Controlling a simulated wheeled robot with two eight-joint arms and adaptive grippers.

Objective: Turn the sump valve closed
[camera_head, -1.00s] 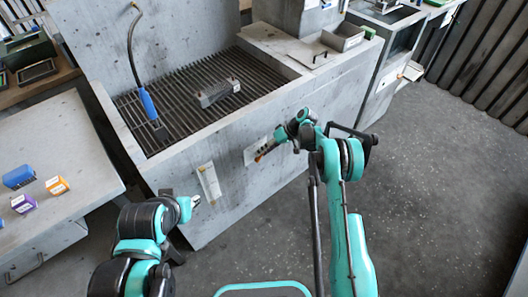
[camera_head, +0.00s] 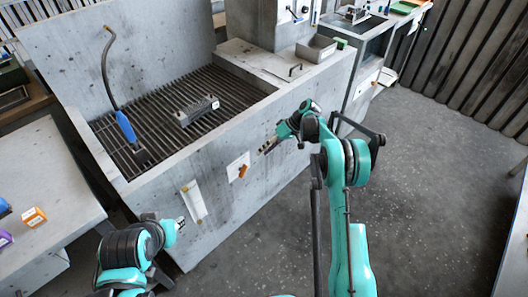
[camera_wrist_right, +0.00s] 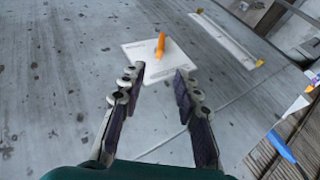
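The sump valve is an orange lever (camera_head: 242,171) on a white plate (camera_head: 233,163) on the front wall of the grey basin. The lever and plate also show in the right wrist view, with the lever (camera_wrist_right: 160,46) near the top middle and the plate (camera_wrist_right: 150,68) around it. My right gripper (camera_head: 265,149) is apart from the lever, up and to its right. In the right wrist view its fingers (camera_wrist_right: 158,82) are spread with nothing between them, and the lever lies beyond the tips. My left gripper (camera_head: 181,222) is low at the left, away from the valve; its finger opening is too small to tell.
The basin (camera_head: 245,118) has a slatted grate with a grey block (camera_head: 197,111) and a blue-handled hose tool (camera_head: 126,127) on it. A long pale strip (camera_head: 194,201) is on the front wall left of the valve. A side table (camera_head: 55,195) stands left. The floor at right is clear.

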